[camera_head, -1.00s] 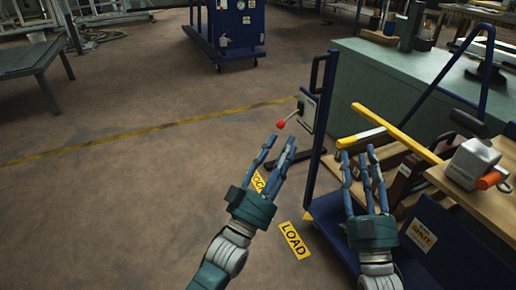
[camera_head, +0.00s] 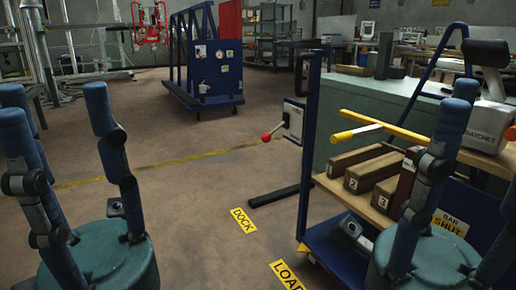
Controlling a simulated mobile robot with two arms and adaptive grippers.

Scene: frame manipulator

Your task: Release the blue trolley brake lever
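A lever with a red knob (camera_head: 266,137) sticks out to the left from a pale plate (camera_head: 293,121) on the upright post of the near blue trolley (camera_head: 308,150). My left gripper (camera_head: 55,100) is large in the left foreground, fingers spread and empty, well left of the lever and not touching it. My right gripper (camera_head: 480,130) is at the lower right, in front of the trolley's load. Its fingers are apart with nothing seen between them, and part of it is cut off by the frame edge.
Boxes marked with numbers (camera_head: 372,172) and a yellow bar (camera_head: 380,126) are on the trolley. A DOCK label (camera_head: 243,220) and a LOAD label (camera_head: 287,275) lie on the floor. Another blue wheeled frame (camera_head: 205,75) stands behind. The floor left of the lever is clear.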

